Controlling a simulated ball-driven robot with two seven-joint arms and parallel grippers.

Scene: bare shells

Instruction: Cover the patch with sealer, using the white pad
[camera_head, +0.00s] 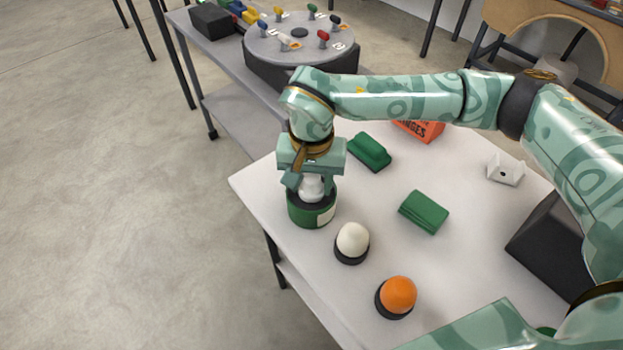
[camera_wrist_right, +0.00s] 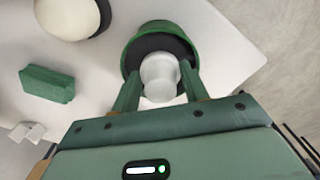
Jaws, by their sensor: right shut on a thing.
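My right gripper (camera_head: 311,178) points down over a green tin (camera_head: 308,213) at the table's left edge. It is shut on a white knob-shaped piece (camera_head: 311,188), whose lower end is in the tin's mouth. The right wrist view shows the two fingers (camera_wrist_right: 158,88) on either side of the white piece (camera_wrist_right: 159,70) and the dark inside of the tin (camera_wrist_right: 130,55). A white dome on a dark base (camera_head: 352,240) stands just right of the tin. I cannot tell which white thing is the pad. I cannot make out the patch. My left gripper is not in view.
An orange dome on a dark base (camera_head: 398,294) stands near the front. Two green blocks (camera_head: 369,151) (camera_head: 424,211), a white bracket (camera_head: 505,169), an orange box (camera_head: 420,130) and a dark box (camera_head: 548,243) share the white table (camera_head: 455,260). A grey round stand (camera_head: 270,45) holds coloured knobs behind.

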